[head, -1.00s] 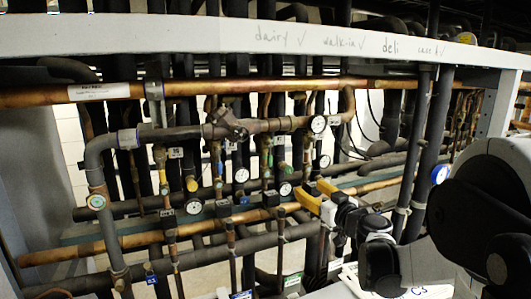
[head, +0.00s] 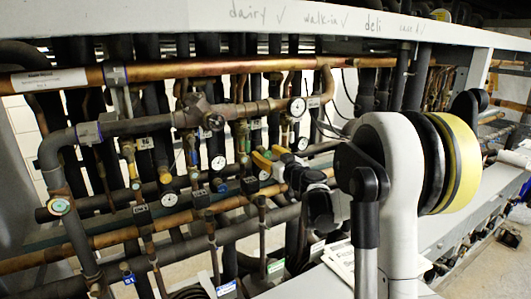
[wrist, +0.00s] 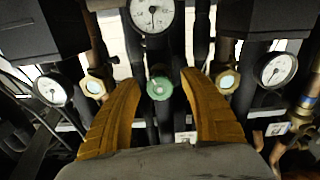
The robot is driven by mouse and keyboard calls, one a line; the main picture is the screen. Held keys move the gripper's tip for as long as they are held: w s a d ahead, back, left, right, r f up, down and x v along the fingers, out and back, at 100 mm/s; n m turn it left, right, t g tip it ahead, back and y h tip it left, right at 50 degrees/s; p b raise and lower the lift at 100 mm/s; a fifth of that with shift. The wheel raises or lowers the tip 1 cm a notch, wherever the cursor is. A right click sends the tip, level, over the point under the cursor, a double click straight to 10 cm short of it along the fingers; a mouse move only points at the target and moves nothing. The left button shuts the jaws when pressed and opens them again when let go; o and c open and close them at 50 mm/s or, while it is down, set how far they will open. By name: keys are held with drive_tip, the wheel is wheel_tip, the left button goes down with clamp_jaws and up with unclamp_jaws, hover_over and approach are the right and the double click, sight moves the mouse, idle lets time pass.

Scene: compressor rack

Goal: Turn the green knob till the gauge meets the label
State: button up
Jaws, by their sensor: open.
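The green knob (wrist: 159,88) shows in the wrist view, between the two yellow fingers of my gripper (wrist: 160,79). The fingers are open, with a gap on each side of the knob, and nothing is held. A round white gauge (wrist: 153,14) is just above the knob, its top cut off by the frame. A small dial gauge (head: 263,176) sits just below the fingers there. The label's writing is too small to read.
Other gauges stand to the left (wrist: 53,90) and right (wrist: 276,69) in the wrist view. Copper pipes (head: 160,69) and black insulated pipes crowd the rack around my gripper. A white beam (head: 150,22) with handwriting runs across the top.

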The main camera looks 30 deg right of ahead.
drive_tip(key=shift+w, duration=0.25)
drive_tip(key=c, duration=0.8)
clamp_jaws()
drive_tip(key=shift+w+f, duration=0.1)
drive_tip(key=shift+m+b, duration=0.35)
drive_tip(key=shift+m, duration=0.05)
